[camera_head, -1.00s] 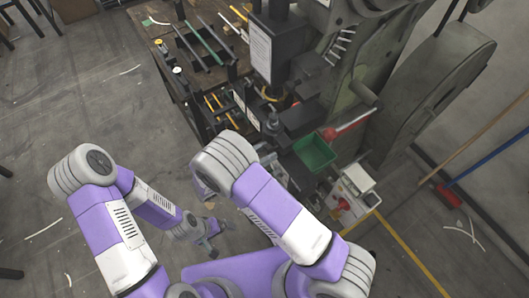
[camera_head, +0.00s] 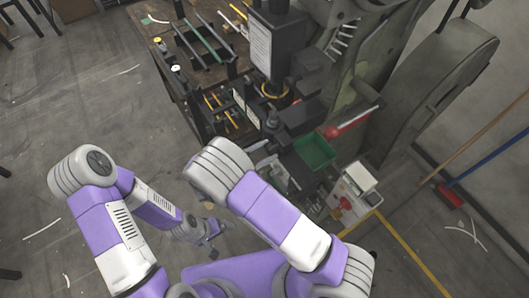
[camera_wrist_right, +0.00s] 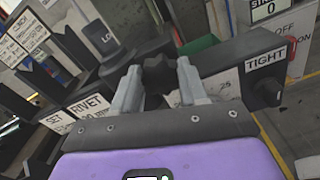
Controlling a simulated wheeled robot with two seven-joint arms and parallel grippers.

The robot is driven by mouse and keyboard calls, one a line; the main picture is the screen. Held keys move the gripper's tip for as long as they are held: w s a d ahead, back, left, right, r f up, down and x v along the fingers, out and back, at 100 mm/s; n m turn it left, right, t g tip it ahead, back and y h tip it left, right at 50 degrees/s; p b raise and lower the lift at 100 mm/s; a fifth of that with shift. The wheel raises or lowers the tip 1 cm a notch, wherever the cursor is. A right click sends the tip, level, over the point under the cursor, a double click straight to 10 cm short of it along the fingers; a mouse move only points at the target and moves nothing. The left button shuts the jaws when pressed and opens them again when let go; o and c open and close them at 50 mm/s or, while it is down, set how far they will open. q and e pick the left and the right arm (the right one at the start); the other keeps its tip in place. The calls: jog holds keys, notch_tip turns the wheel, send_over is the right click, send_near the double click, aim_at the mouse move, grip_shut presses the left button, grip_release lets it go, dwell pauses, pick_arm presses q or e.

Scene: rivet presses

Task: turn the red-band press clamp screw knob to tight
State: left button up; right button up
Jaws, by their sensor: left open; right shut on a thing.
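In the right wrist view a dark lobed knob (camera_wrist_right: 158,73) sits between the two grey fingers of my right gripper (camera_wrist_right: 157,84). The gripper is shut on it. In the head view the dark press (camera_head: 285,60) stands at the upper middle; my right arm hides the right gripper there, and I cannot make out a red band. My left gripper (camera_head: 211,250) is open and empty, low over the floor.
A green tray (camera_head: 314,151) and a box with a red button (camera_head: 354,190) stand near the press. A red-handled lever (camera_head: 345,124) sticks out above the tray. A rack of tools (camera_head: 205,45) is at left.

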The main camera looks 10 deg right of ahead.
jog(key=m+b, duration=0.1)
jog(key=m, duration=0.3)
jog(key=shift+s+f+m+b, duration=0.1)
jog(key=shift+m+b, duration=0.25)
jog(key=shift+m, duration=0.05)
jog(key=m+b, duration=0.2)
jog(key=m, duration=0.2)
jog(key=shift+f+m, duration=0.1)
jog(key=shift+m, duration=0.2)
jog(key=m+b, duration=0.2)
jog(key=m, duration=0.2)
jog(key=shift+f+b, duration=0.15)
jog(key=shift+b, duration=0.2)
jog(key=m+b, duration=0.2)
jog(key=m, duration=0.3)
jog(key=shift+b, duration=0.35)
jog(key=shift+m+b, duration=0.4)
jog(key=shift+m, duration=0.5)
jog(key=m, duration=0.2)
jog(key=shift+m, duration=0.3)
jog(key=m, duration=0.6)
jog(key=shift+m, duration=0.4)
